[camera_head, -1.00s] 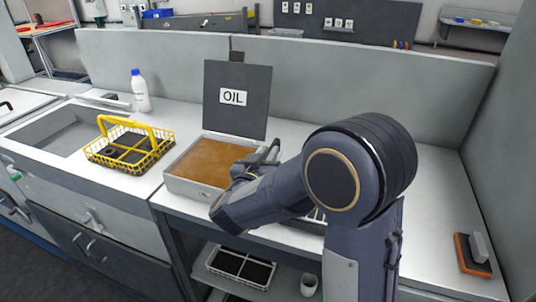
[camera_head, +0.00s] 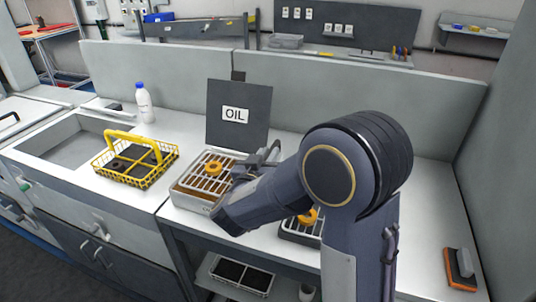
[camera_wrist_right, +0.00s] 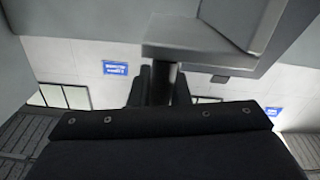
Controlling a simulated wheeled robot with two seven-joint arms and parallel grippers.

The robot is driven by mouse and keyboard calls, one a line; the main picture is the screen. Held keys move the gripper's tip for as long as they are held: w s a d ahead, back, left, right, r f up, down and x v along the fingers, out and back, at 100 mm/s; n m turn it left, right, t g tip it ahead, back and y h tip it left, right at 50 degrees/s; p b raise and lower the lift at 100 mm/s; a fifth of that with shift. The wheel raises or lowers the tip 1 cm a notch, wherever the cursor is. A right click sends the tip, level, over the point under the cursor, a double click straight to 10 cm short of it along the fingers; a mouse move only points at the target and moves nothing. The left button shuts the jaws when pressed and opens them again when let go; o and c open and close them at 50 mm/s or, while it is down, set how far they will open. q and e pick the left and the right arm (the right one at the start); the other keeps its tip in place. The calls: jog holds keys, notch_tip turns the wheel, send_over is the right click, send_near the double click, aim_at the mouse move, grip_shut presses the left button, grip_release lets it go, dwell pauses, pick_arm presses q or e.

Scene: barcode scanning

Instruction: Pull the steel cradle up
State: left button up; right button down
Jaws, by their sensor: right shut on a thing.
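The steel cradle (camera_head: 205,182) is a barred metal grate showing at the top of the oil bath (camera_head: 190,200), with an orange ring (camera_head: 214,168) on it. A black lid marked OIL (camera_head: 236,115) stands upright behind the bath. My right gripper (camera_head: 264,156) is at the cradle's right side and is shut on it. In the wrist view its dark fingers (camera_wrist_right: 160,86) close around a grey metal part. My right forearm hides part of the cradle's right side. My left gripper is out of view.
A yellow wire basket (camera_head: 135,165) with dark parts stands left of the bath, with a white bottle (camera_head: 144,103) behind it. Another dark rack with an orange ring (camera_head: 306,217) is partly behind my arm. An orange-and-grey block (camera_head: 460,268) lies at the right. The right counter is mostly clear.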

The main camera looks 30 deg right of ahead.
jog(key=shift+r, duration=0.3)
jog(key=c, duration=1.4)
grip_release()
jog(key=shift+d, duration=0.1)
jog(key=shift+f, duration=0.1)
jog(key=shift+s+a, duration=0.25)
jog(key=shift+a, duration=0.05)
jog(key=v, duration=0.7)
jog(key=shift+b, duration=0.35)
